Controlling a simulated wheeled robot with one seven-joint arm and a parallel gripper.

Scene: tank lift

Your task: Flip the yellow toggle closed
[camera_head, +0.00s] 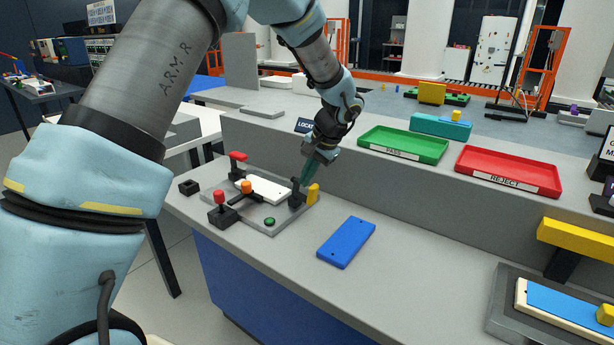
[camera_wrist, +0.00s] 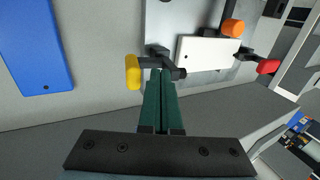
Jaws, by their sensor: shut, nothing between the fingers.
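The yellow toggle (camera_head: 313,193) is a yellow-tipped handle on a black clamp at the right edge of the grey fixture plate (camera_head: 270,228). In the wrist view the yellow handle (camera_wrist: 133,72) lies just left of the fingertips, with its black arm (camera_wrist: 160,62) running right to the clamp body. My gripper (camera_head: 306,180) is shut and empty, pointing down at the clamp. In the wrist view its green fingers (camera_wrist: 162,78) are together, tips at or very near the black arm; I cannot tell whether they touch. A white plate (camera_wrist: 208,53) lies on the fixture.
A blue plate (camera_head: 346,242) lies to the right. Green (camera_head: 403,144) and red (camera_head: 508,171) trays stand on the raised ledge behind.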

